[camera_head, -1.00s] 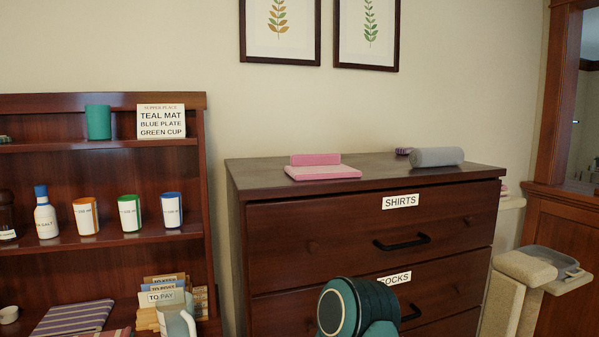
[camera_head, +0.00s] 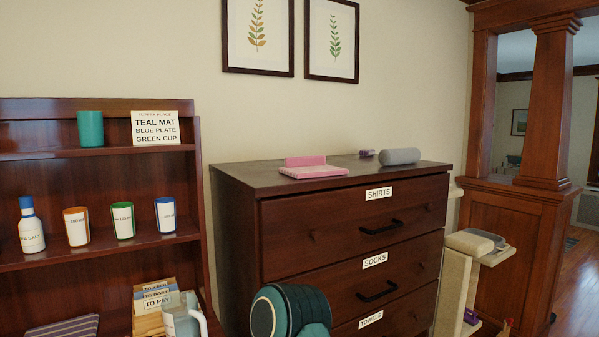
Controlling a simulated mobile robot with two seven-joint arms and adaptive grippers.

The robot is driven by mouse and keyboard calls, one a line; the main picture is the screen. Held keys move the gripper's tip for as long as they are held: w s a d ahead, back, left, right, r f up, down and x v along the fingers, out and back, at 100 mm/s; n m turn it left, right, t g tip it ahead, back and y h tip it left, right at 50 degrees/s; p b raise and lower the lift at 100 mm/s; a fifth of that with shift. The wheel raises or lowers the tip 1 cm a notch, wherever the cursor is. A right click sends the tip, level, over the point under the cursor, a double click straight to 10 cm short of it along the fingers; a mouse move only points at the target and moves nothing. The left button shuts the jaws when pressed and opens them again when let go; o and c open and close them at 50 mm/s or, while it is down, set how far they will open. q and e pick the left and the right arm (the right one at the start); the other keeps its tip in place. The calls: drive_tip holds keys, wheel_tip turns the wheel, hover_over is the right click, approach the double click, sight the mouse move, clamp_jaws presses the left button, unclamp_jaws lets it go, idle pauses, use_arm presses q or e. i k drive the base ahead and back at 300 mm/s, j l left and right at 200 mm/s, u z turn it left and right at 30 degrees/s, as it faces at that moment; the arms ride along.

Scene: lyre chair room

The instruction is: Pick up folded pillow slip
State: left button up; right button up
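A pink folded cloth (camera_head: 313,171) lies flat on the left part of the dresser top, with a raised pink part (camera_head: 305,160) along its back. I cannot tell for sure whether this is the folded pillow slip. A striped folded cloth (camera_head: 62,328) lies low on the left shelf unit, cut off by the bottom edge of the view. Neither of my grippers is in view.
The dark dresser (camera_head: 290,235) has closed drawers labelled SHIRTS, SOCKS and TOWELS. A grey roll (camera_head: 399,156) and a small purple item (camera_head: 366,153) lie on its top right. A shelf unit (camera_head: 105,253) with cups stands left. A beige stand (camera_head: 455,285) is at right, before a wooden column (camera_head: 548,100).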

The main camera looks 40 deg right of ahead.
sight(298, 167)
drive_tip(key=j+z, duration=0.15)
drive_tip(key=z, duration=0.2)
drive_tip(key=j+z, duration=0.15)
drive_tip(key=z, duration=0.2)
drive_tip(key=j+z, duration=0.1)
drive_tip(key=z, duration=0.2)
